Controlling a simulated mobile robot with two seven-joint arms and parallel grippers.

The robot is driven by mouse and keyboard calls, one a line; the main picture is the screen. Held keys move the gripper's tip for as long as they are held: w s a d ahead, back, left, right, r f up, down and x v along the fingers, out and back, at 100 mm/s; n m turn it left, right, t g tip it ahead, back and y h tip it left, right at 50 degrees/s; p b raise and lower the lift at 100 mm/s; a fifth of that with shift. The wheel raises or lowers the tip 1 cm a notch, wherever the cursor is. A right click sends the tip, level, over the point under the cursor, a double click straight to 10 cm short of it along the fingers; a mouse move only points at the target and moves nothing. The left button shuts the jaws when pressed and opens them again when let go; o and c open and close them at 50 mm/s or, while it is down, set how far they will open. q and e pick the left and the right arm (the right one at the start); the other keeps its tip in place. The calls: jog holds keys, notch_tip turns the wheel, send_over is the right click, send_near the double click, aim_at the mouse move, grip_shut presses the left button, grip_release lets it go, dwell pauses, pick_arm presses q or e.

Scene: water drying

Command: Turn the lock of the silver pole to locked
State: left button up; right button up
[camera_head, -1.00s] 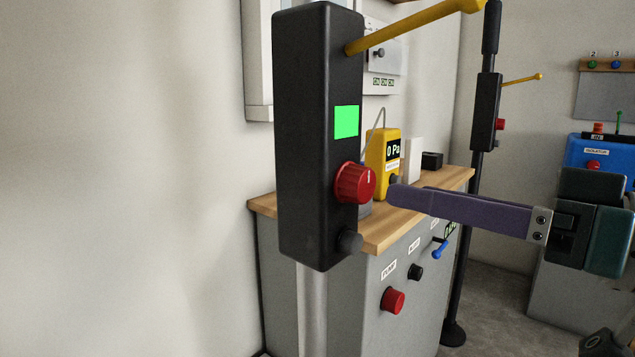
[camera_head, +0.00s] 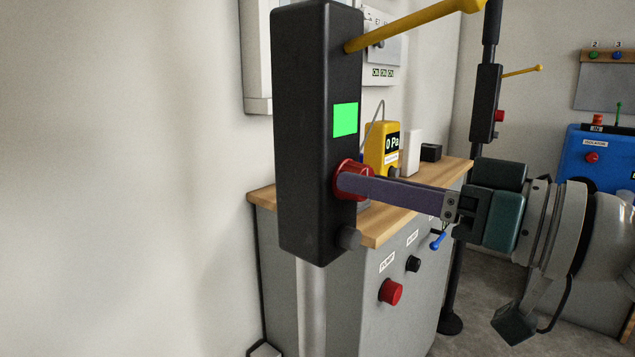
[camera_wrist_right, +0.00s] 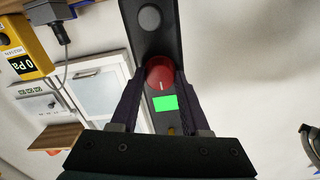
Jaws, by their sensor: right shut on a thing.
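The silver pole (camera_head: 312,300) carries a tall black box (camera_head: 312,140) with a lit green panel (camera_head: 345,119), a yellow lever (camera_head: 415,25) at its top and a small dark knob (camera_head: 348,238) low down. Its red lock knob (camera_head: 350,178) has a white mark; in the right wrist view the knob (camera_wrist_right: 160,73) sits between the two purple fingers. My right gripper (camera_head: 350,183) is shut on this red knob, reaching in from the right. In the head view the near finger hides part of the knob. My left gripper does not show.
Behind the box stands a grey cabinet with a wooden top (camera_head: 385,226), holding a yellow gauge reading 0 Pa (camera_head: 381,150). A red pump knob (camera_head: 390,292) is on its front. A second, black pole (camera_head: 486,105) stands farther back. Bare wall lies to the left.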

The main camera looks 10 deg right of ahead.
grip_shut()
jog(key=shift+m, duration=0.3)
jog(key=shift+m+p, duration=1.6)
jog(key=shift+m, duration=7)
jog(key=o, duration=0.6)
grip_release()
